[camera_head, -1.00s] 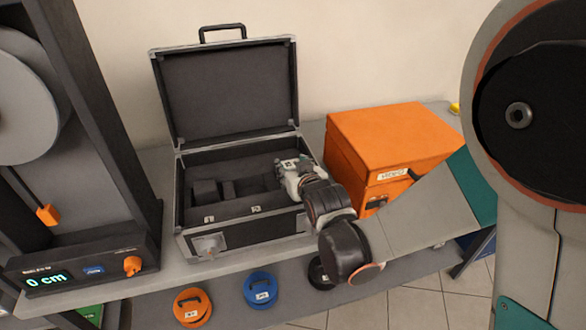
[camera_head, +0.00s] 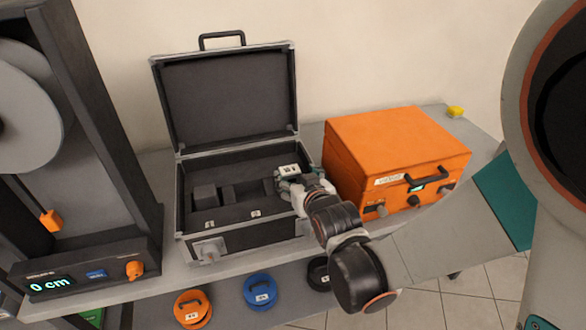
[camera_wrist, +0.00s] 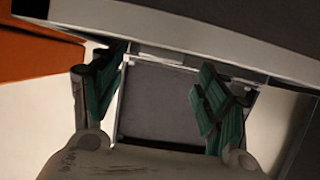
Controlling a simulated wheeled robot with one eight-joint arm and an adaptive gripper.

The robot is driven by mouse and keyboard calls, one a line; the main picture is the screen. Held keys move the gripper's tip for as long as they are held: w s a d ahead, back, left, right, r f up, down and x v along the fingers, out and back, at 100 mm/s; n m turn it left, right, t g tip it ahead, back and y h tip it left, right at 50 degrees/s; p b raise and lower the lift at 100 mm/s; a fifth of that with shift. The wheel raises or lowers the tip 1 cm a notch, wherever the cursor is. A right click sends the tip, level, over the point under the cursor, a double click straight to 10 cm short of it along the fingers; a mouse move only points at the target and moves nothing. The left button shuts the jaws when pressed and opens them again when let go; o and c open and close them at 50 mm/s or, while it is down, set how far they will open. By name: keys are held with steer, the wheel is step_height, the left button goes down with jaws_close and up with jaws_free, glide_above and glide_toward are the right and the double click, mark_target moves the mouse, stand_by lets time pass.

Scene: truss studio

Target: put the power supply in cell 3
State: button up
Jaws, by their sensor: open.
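The open black case (camera_head: 188,249) stands on the bench with its lid up. Small label tags sit along its inner front edge. A small dark block with a white label (camera_head: 289,169), apparently the power supply, is at the right end of the case interior. My gripper (camera_head: 287,184) is at this block, inside the right end of the case, with its jaws open. In the wrist view, the green-padded fingers (camera_wrist: 164,92) stand apart on either side of a dark grey, light-edged face (camera_wrist: 160,105). I cannot read the cell number there, and my gripper hides part of that cell.
An orange box (camera_head: 395,145) with knobs and a handle stands close on the right. A spool stand (camera_head: 85,262) is at left. Orange (camera_head: 191,307) and blue (camera_head: 260,291) discs lie below the bench.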

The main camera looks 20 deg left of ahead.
steer(key=p+v, duration=0.1)
steer(key=v, duration=0.5)
steer(key=shift+s+d+r+p, duration=0.2)
steer(key=shift+s+p, duration=0.15)
stand_by(0.8)
